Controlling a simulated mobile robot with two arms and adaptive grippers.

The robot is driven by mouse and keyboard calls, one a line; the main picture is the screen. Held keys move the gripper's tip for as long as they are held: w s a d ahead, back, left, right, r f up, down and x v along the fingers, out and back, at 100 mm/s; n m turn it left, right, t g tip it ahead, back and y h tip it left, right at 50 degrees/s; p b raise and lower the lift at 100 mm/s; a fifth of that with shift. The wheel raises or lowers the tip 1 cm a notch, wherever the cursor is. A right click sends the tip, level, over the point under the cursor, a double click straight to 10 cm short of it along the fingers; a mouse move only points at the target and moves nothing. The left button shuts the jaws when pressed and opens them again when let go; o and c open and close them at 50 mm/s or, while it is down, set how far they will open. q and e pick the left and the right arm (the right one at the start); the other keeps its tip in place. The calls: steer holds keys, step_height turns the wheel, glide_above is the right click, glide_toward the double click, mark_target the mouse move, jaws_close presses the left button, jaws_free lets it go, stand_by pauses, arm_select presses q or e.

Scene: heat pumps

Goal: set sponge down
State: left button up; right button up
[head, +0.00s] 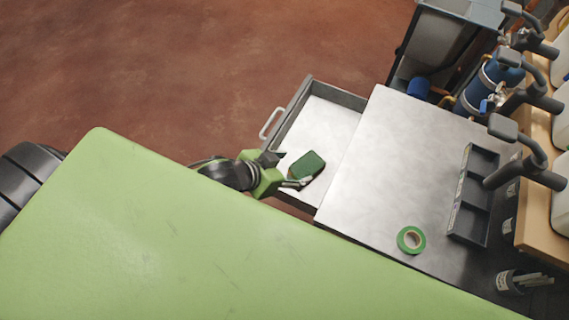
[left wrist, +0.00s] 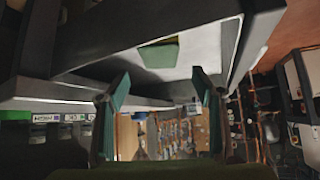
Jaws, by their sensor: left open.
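The green sponge (head: 306,165) lies in the open drawer (head: 331,119), on its pale bottom. My left gripper (head: 293,168) is at the drawer's near side, with its fingers spread close to the sponge. In the left wrist view the two fingers (left wrist: 161,87) are apart with nothing between them, and the sponge (left wrist: 158,54) shows beyond the tips inside the drawer. I cannot tell from these views exactly how far the tips are from the sponge. My right gripper is in neither view.
The metal worktop (head: 380,170) stands right of the drawer. It carries a roll of green tape (head: 411,240) and a dark compartment tray (head: 473,195). The drawer's handle (head: 270,123) points left. A blue cylinder (head: 482,87) stands behind the worktop. Brown floor (head: 190,70) is clear at the back left.

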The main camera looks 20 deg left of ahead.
arm_select(q)
steer(key=shift+v, duration=1.85)
